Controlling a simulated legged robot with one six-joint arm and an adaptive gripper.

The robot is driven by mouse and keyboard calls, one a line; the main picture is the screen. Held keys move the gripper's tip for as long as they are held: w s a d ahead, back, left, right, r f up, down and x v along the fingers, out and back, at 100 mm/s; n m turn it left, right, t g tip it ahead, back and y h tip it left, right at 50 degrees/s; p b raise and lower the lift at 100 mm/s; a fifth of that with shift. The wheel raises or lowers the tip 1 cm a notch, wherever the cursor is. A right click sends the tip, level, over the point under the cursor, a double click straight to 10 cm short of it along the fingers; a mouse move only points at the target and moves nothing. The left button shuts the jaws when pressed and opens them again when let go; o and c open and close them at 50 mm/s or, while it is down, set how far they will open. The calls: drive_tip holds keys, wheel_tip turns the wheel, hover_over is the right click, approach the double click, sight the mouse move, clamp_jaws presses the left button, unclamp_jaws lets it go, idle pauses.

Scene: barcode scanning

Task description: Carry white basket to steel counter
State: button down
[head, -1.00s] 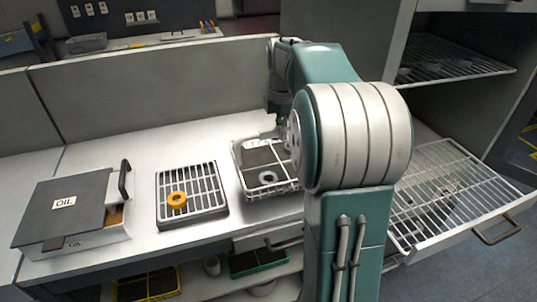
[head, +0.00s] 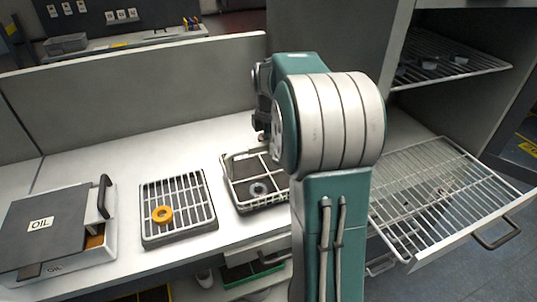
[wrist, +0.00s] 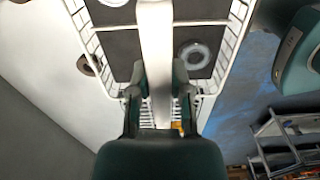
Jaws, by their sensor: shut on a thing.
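The white wire basket (head: 252,206) is at the right part of the steel counter (head: 120,165), beside a grid tray. A grey ring (head: 259,189) lies on the basket's dark floor. In the wrist view, the basket's wire side (wrist: 236,30) and the ring (wrist: 195,55) show too. My gripper (wrist: 158,75) is shut on the basket's white bar, which runs up the middle of the wrist view. In the head view my gripper (head: 262,137) is at the basket's far side, partly hidden by my arm. I cannot tell whether the basket touches the counter.
The grid tray (head: 178,226) with an orange ring (head: 162,214) stands left of the basket. An OIL box (head: 50,235) is farther left. A low wall (head: 140,98) backs the counter. An open wire drawer (head: 440,195) juts out at right. Shelves lie below the counter.

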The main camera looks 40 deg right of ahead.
sight(268, 174)
drive_tip(key=f, duration=0.3)
drive_tip(key=shift+a+f, duration=0.1)
drive_tip(key=shift+a, duration=0.1)
drive_tip(key=c, duration=0.6)
unclamp_jaws()
drive_tip(key=shift+f, duration=0.1)
drive_tip(key=shift+o, duration=0.2)
wheel_tip(268, 174, up, 12)
drive_tip(key=shift+r, duration=0.1)
drive_tip(key=shift+s, duration=0.1)
